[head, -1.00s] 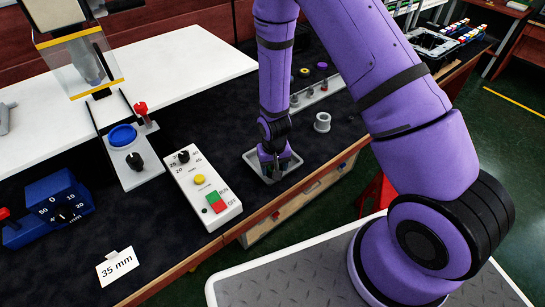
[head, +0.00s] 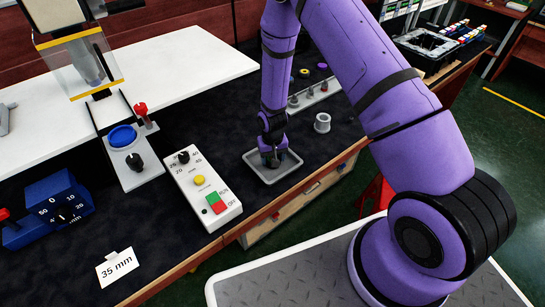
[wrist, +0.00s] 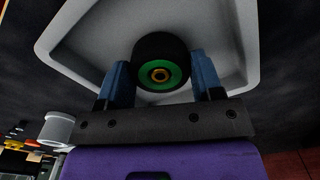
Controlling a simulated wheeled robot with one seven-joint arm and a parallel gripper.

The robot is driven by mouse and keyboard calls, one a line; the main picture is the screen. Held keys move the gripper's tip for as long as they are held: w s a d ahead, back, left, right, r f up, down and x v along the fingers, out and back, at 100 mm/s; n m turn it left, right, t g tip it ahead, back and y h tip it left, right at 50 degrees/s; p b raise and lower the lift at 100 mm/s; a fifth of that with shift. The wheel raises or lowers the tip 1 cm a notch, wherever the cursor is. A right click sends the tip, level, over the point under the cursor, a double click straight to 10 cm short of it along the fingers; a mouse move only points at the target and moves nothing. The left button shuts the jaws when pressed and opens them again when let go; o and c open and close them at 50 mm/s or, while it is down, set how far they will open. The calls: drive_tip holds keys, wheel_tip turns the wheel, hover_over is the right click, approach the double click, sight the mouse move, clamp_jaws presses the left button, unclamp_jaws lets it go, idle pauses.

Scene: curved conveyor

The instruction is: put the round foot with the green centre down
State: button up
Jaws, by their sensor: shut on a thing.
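The round foot (wrist: 161,66) is black with a green ring and a brass-coloured centre. In the wrist view it sits between the two blue fingers of my gripper (wrist: 163,82), which is shut on it. Behind it in that view is the grey tray (wrist: 225,45). In the head view my gripper (head: 273,162) is over the grey tray (head: 262,178), low down. The foot itself is hard to make out there. I cannot tell whether the foot touches the tray floor.
A control box (head: 203,190) with a dial and buttons stands left of the tray. A grey cylinder (head: 322,122) stands to the right and behind. A rack with knobs (head: 315,92) is farther back. The bench's front edge is close to the tray.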

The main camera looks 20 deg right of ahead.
drive_tip(key=shift+f, duration=0.1)
drive_tip(key=o, duration=0.9)
drive_tip(key=shift+o, duration=0.2)
